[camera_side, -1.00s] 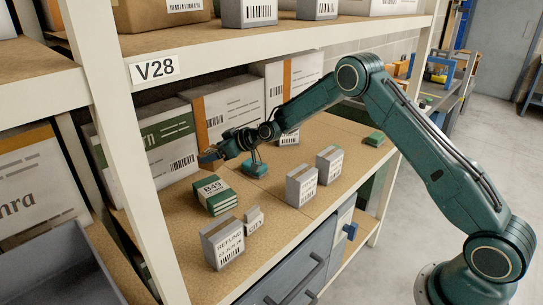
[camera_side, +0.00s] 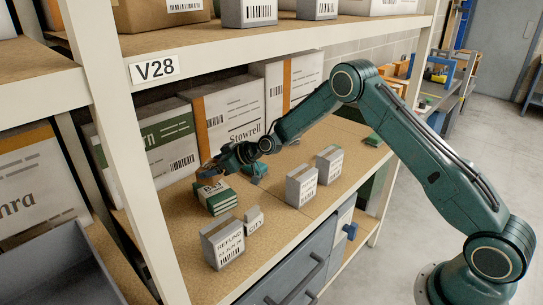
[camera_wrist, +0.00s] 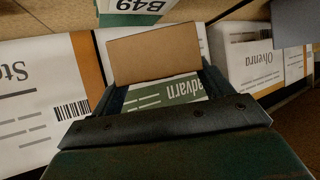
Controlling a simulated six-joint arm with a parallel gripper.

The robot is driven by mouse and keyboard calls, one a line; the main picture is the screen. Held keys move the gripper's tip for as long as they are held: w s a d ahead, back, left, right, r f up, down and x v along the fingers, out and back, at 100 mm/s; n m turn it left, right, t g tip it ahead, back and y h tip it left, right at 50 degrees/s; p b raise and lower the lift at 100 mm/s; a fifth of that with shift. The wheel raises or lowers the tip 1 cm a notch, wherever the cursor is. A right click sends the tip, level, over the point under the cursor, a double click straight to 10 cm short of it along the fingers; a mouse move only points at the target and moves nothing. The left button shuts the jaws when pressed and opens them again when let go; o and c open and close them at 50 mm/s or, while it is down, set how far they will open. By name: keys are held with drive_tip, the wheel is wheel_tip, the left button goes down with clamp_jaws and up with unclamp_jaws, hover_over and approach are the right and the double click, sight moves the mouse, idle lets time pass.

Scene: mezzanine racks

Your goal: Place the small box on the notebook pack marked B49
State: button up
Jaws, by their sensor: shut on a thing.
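The small brown box (camera_wrist: 152,55) is held between the two fingers of my gripper (camera_wrist: 158,88) in the wrist view. In the side view my gripper (camera_side: 210,172) is low over the shelf, at the far edge of the notebook pack. The notebook pack marked B49 (camera_side: 222,204) is a green and white stack lying on the shelf board. Its label is partly covered by my gripper and box in the side view. The pack (camera_wrist: 130,19) also shows at the top of the wrist view, beyond the box. I cannot tell whether box and pack touch.
A REFUND box (camera_side: 222,246) and a small CITY box (camera_side: 254,220) stand in front of the pack. Two grey boxes (camera_side: 300,186) (camera_side: 329,165) stand to the right. Large cartons (camera_side: 225,110) line the back. A teal object (camera_side: 256,171) sits close behind my gripper. A rack post (camera_side: 130,150) is at left.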

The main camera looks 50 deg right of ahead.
drive_tip(key=shift+f, duration=2)
drive_tip(key=shift+f, duration=0.15)
drive_tip(key=o, duration=1)
drive_tip(key=shift+r, duration=0.2)
drive_tip(key=shift+s+d+r, duration=0.1)
drive_tip(key=shift+s, duration=0.05)
drive_tip(key=v, duration=1.1)
drive_tip(key=shift+s, duration=0.3)
drive_tip(key=shift+r, duration=0.2)
